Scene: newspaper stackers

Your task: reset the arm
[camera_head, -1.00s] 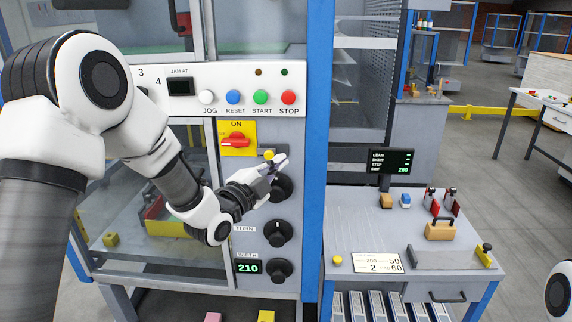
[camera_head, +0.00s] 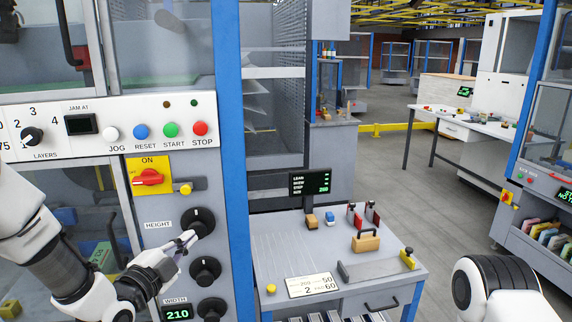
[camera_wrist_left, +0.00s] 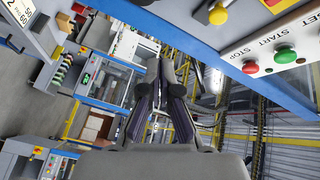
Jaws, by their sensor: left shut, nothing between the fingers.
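My left arm comes in from the left in the head view. Its gripper (camera_head: 185,240) is shut and empty, in front of the machine panel beside the black HEIGHT knob (camera_head: 198,222). I cannot tell whether it touches the knob. In the left wrist view the gripper's two dark fingers (camera_wrist_left: 165,85) point away from the camera, with nothing between them. A white and black part of my right arm (camera_head: 495,290) shows at the lower right of the head view; its gripper is out of view.
The panel has a red switch (camera_head: 147,178) under ON, a red STOP button (camera_head: 200,128) and a WIDTH display (camera_head: 177,313) reading 210. A blue post (camera_head: 228,150) stands right of the panel. A grey side table (camera_head: 300,248) holds small tools. Open floor lies beyond.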

